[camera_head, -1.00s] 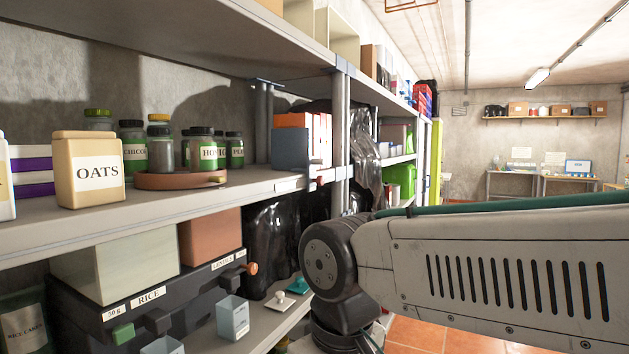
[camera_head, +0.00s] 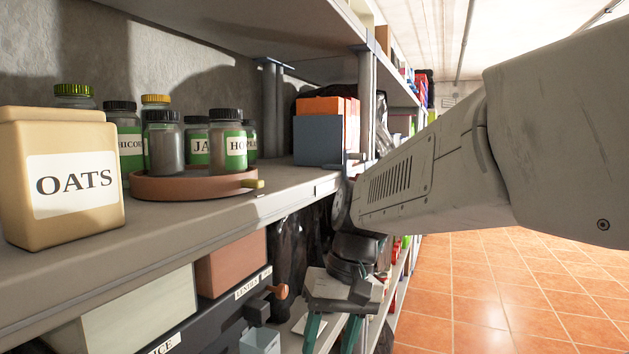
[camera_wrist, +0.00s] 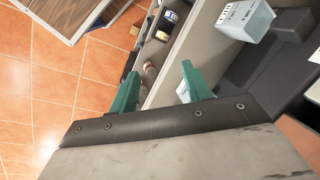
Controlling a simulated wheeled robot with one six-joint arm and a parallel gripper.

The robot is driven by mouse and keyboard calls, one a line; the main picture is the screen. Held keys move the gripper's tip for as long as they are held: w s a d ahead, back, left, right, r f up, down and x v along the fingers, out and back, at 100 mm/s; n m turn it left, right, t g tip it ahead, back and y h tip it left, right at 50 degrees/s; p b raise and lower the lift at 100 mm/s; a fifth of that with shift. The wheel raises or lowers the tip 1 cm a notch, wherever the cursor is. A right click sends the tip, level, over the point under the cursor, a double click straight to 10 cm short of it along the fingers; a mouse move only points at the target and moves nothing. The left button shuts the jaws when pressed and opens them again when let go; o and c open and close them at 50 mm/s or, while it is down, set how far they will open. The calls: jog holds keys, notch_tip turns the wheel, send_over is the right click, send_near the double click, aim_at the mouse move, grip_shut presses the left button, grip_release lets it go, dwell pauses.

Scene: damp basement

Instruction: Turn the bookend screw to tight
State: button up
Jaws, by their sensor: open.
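A slate-blue panel (camera_head: 318,140), which looks like the bookend, stands upright against orange boxes (camera_head: 330,105) on the middle shelf. I cannot make out its screw now; my arm covers the shelf edge to its right. My gripper (camera_head: 332,334) is open and empty, pointing down in front of the lower shelf, below and apart from the panel. In the wrist view its two green fingers (camera_wrist: 160,78) are spread, with nothing between them.
An oats box (camera_head: 75,182) and a round tray (camera_head: 185,188) of jars fill the shelf's left part. Below are a dark drawer unit with an orange knob (camera_head: 278,291) and a pale cup (camera_head: 260,341). The tiled floor (camera_head: 490,290) at right is clear.

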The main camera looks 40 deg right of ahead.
jog(key=w+d+r+m+t+y, duration=0.1)
jog(key=w+d+r+t+y, duration=0.15)
jog(key=d, duration=0.25)
jog(key=w+d+r+m+t+y, duration=0.1)
jog(key=w+d+t, duration=0.15)
jog(key=d, duration=0.25)
jog(key=n+t, duration=0.9)
jog(key=t, duration=0.2)
send_near(356, 179)
jog(key=w+d, duration=0.1)
jog(key=x, duration=0.7)
jog(key=shift+w+n, duration=0.3)
jog(key=shift+w, duration=0.05)
jog(key=shift+f, duration=0.15)
jog(key=c, duration=1)
